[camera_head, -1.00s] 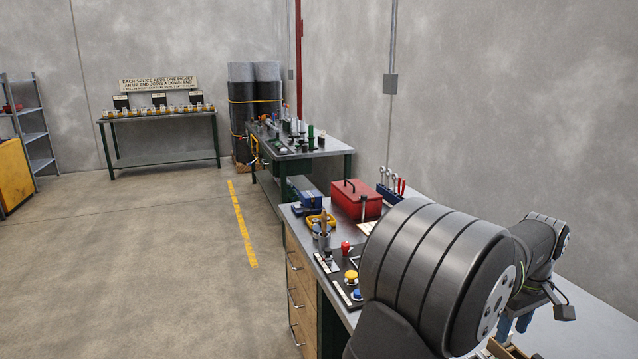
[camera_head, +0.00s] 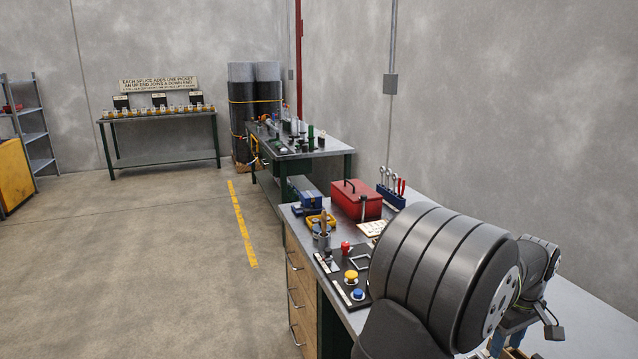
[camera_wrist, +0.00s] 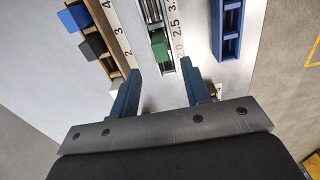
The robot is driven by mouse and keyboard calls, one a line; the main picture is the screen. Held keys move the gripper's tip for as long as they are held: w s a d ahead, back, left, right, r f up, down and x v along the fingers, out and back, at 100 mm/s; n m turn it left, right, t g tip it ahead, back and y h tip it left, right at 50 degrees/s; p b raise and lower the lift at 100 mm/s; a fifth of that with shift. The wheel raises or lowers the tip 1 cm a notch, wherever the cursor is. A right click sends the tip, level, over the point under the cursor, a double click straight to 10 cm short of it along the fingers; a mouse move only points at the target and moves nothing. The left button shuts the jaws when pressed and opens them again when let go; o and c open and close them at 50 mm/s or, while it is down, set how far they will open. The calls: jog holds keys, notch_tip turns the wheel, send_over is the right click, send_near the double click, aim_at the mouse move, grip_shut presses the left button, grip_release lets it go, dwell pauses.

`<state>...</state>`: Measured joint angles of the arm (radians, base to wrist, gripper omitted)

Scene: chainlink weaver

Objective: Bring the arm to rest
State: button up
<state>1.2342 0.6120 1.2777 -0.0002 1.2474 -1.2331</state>
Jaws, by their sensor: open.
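My gripper (camera_wrist: 160,86) shows in the wrist view with its two blue fingers apart and nothing between them. The fingers hang over a metal rail with a green block (camera_wrist: 158,46), which lies just ahead of the fingertips. In the head view my arm fills the lower right above the workbench (camera_head: 585,290), and the gripper end is mostly hidden behind it.
In the wrist view, a wooden rack (camera_wrist: 107,38) with blue and black blocks lies left and a blue holder (camera_wrist: 228,30) right. In the head view, a red toolbox (camera_head: 355,202), a button panel (camera_head: 343,275) and a wrench rack (camera_head: 390,196) stand on the bench.

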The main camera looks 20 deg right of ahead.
jog(key=w+a+f+n, duration=0.1)
jog(key=w+a, duration=0.6)
jog(key=w, duration=0.5)
jog(key=w+a, duration=0.8)
jog(key=w, duration=0.5)
jog(key=w+a+f, duration=0.3)
jog(key=w+a, duration=0.1)
jog(key=a, duration=0.5)
jog(key=w+a+f, duration=0.4)
jog(key=w+a, duration=0.1)
jog(key=a, duration=0.4)
jog(key=shift+w+a, duration=0.15)
jog(key=shift+w, duration=0.05)
